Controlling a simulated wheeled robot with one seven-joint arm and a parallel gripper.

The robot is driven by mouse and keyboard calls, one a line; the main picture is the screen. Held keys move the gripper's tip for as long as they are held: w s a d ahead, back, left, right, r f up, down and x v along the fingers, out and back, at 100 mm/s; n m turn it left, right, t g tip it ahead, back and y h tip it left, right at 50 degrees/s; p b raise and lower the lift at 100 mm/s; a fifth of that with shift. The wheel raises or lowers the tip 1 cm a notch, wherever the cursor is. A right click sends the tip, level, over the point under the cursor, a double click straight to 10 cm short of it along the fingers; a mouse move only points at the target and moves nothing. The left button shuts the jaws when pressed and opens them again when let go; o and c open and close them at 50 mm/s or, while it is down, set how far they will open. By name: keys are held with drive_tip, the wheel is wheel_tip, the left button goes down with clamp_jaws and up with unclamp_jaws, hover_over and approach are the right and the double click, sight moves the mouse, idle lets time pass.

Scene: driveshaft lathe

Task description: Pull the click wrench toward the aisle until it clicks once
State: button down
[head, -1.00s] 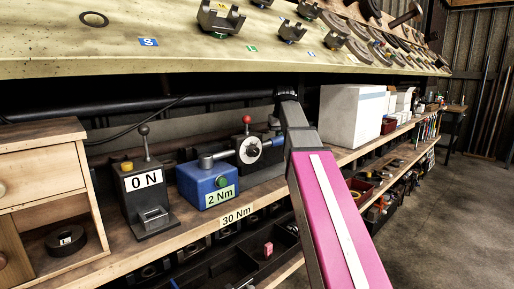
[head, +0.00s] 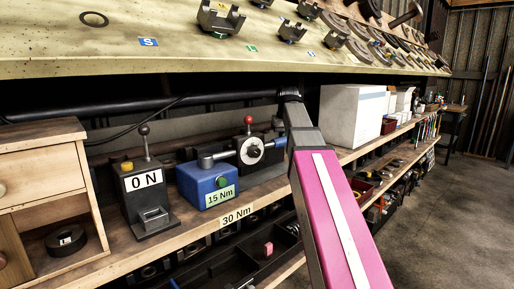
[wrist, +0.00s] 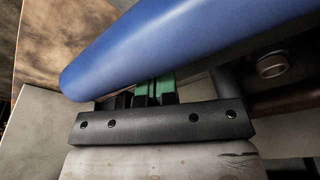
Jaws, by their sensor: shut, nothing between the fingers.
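A blue tapered handle (wrist: 190,42), seemingly the click wrench's, crosses the top of the wrist view. My gripper (wrist: 150,98) is just below it, shut with nothing between its fingers; its fingertips meet or nearly meet the handle's lower side, and contact is hard to tell. The handle's far end is out of the frame. In the head view a blue box (head: 207,184) shows "15 Nm", with a grey bar (head: 217,157) running from it to a round dial (head: 251,151).
A shelf-edge label (head: 237,215) reads "30 Nm". Left of the blue box stands a dark box (head: 147,200) marked "0 N" with a lever. A wooden drawer cabinet (head: 40,165) is at far left, white boxes (head: 352,115) right of my arm. The aisle floor (head: 445,200) is clear.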

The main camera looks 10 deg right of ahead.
drive_tip(key=shift+s+d, duration=0.3)
drive_tip(key=shift+s, duration=0.25)
drive_tip(key=shift+s+d, duration=0.25)
drive_tip(key=shift+s, duration=0.25)
drive_tip(key=shift+w, duration=0.1)
drive_tip(key=shift+w+a, duration=1)
drive_tip(key=shift+w, duration=0.3)
drive_tip(key=shift+w+a, duration=0.95)
drive_tip(key=shift+w, duration=0.35)
drive_tip(key=shift+r, duration=0.1)
wheel_tip(320, 180, up, 9)
idle(0.4)
